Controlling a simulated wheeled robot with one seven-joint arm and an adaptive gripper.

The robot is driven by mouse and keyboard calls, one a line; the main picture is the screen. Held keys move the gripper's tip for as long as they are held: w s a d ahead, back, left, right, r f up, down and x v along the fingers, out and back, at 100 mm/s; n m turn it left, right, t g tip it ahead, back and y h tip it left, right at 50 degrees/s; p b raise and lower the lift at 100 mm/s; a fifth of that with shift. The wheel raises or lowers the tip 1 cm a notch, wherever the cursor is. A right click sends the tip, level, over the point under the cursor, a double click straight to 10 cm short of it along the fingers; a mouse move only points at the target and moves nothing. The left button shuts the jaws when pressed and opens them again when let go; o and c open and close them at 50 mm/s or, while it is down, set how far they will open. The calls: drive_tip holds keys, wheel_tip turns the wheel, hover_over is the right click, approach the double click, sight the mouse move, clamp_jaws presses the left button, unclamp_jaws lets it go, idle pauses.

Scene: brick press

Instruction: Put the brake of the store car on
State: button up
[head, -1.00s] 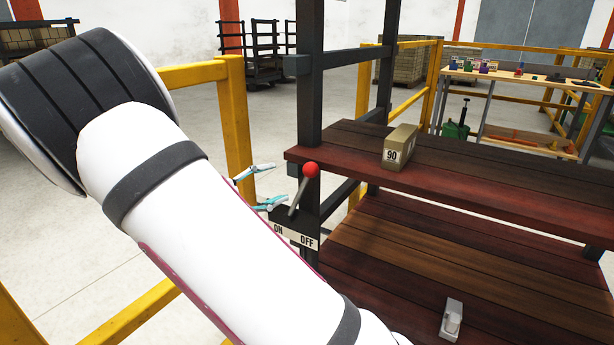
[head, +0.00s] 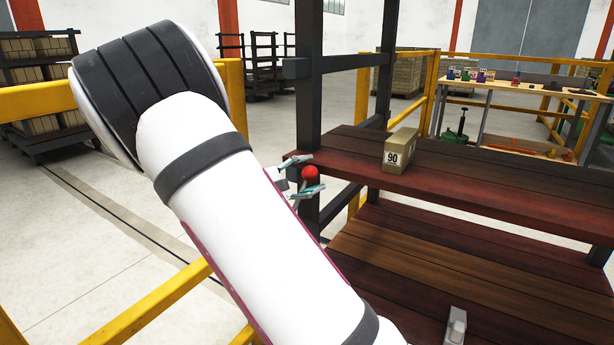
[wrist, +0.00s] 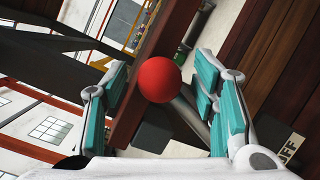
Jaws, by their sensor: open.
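The store car (head: 480,195) has dark posts and reddish wooden decks. Its brake lever has a red ball knob (head: 310,173), which also shows in the wrist view (wrist: 159,79). The grey lever rod (wrist: 188,105) runs from the knob to the lower right in that view. My gripper (head: 311,174) is open, with its teal-padded fingers on either side of the knob. In the wrist view my gripper (wrist: 160,72) shows a gap between the knob and each finger. The white plate (wrist: 291,148) shows part of OFF; ON is hidden.
A box marked 90 (head: 398,152) stands on the upper deck. A small grey object (head: 457,325) lies on the lower deck. Yellow rails (head: 155,312) run at the left and behind. A workbench (head: 520,88) stands at the back right.

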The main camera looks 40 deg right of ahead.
clamp_jaws()
drive_tip(key=shift+w+a+r+n+p, duration=0.25)
drive_tip(key=shift+w+r+n+p, duration=0.15)
drive_tip(key=shift+w+p, duration=0.25)
drive_tip(key=w+n+p, duration=0.1)
drive_tip(key=w, duration=0.1)
drive_tip(key=w+a+n+h+p, duration=0.1)
drive_tip(key=p, duration=0.1)
drive_tip(key=w+a+r+n+p, duration=0.1)
drive_tip(key=w, duration=0.1)
drive_tip(key=shift+w+n, duration=0.3)
drive_tip(key=w+a+f+n+t+h+p, duration=0.1)
drive_tip(key=w+a+f+n+t, duration=0.1)
drive_tip(key=w+n, duration=0.3)
drive_tip(key=shift+w+a+n, duration=0.3)
drive_tip(key=shift+w+a, duration=0.05)
drive_tip(key=shift+w, duration=0.75)
unclamp_jaws()
drive_tip(key=shift+f, duration=0.15)
drive_tip(key=shift+h, duration=0.3)
